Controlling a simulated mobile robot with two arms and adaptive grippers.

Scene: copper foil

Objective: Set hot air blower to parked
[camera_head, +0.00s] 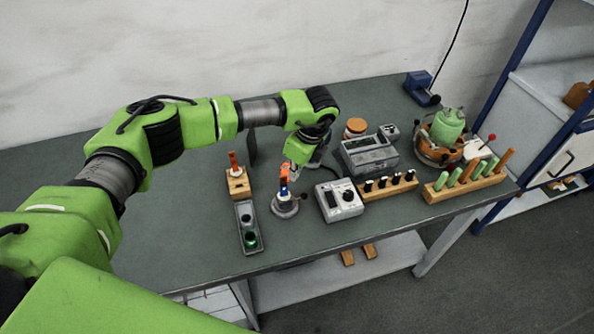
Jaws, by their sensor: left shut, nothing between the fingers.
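I cannot tell for certain which item is the hot air blower. A small upright tool (284,187) with orange and blue parts stands at a round grey base (285,207) near the middle of the table. My left gripper (287,172) is shut and empty, right at the top of this tool. I cannot tell whether it touches it. A light grey box with a dark knob (347,196) stands just right of the base. A dark blue device (421,88) with a black cable stands at the back right corner. My right gripper is out of view.
Blue-framed shelving (512,70) stands at right. The table's left part is clear.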

